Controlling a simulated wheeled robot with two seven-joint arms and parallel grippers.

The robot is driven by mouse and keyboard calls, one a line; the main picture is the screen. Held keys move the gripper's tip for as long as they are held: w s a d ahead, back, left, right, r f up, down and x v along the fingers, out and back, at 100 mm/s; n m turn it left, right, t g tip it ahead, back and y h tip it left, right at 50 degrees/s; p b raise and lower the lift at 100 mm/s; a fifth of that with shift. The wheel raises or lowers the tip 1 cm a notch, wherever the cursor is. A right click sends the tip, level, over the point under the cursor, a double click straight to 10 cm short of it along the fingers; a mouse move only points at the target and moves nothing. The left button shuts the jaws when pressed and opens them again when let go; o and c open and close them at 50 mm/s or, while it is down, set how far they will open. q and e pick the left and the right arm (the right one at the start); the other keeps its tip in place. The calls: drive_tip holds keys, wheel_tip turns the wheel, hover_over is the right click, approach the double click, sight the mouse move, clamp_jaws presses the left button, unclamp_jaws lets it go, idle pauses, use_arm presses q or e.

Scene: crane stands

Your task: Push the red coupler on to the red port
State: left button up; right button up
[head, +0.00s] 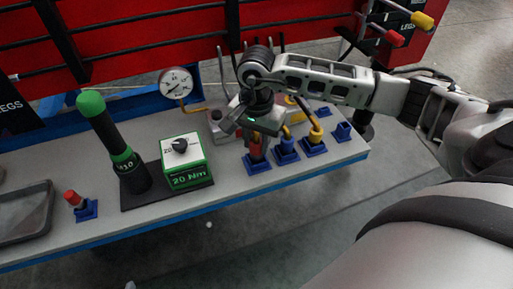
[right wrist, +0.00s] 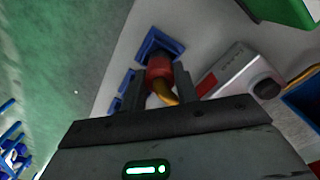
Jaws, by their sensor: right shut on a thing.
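My right gripper (head: 253,132) points down over the bench and is shut on the red coupler (head: 255,152). The coupler is above or in a blue square base (head: 258,167); I cannot tell whether they touch. In the right wrist view the red coupler (right wrist: 160,70), with a yellow hose bend, sits between my fingers, close to the blue base (right wrist: 160,42). A grey box (right wrist: 235,78) with a red face and a dark round end lies beside it. I cannot make out the red port for sure. My left gripper is not in view.
Blue (head: 286,142) and yellow (head: 315,133) couplers stand on blue bases to the right. A gauge (head: 176,83), a green-topped tool (head: 108,130), a green box (head: 183,163), a red-topped piece (head: 72,198) and a grey tray (head: 25,210) are left.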

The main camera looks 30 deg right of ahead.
sight(256, 135)
drive_tip(key=shift+r+p, duration=0.9)
drive_tip(key=shift+r, duration=0.8)
drive_tip(key=shift+w, duration=0.1)
drive_tip(key=shift+w+d+r, duration=0.1)
drive_tip(key=shift+w+r, duration=0.1)
drive_tip(key=w+d+r+p, duration=0.1)
drive_tip(key=w+d+r, duration=0.2)
drive_tip(key=w+r, duration=0.85)
drive_tip(key=f+b, duration=0.1)
drive_tip(key=f, duration=0.1)
drive_tip(key=f+b, duration=0.1)
drive_tip(key=f, duration=0.1)
drive_tip(key=w+f+b, duration=0.1)
drive_tip(key=f, duration=0.2)
drive_tip(key=shift+f, duration=0.45)
drive_tip(key=shift+f+b, duration=1.1)
drive_tip(key=shift+f, duration=0.35)
drive_tip(key=o, duration=1.1)
drive_tip(key=shift+s, duration=0.1)
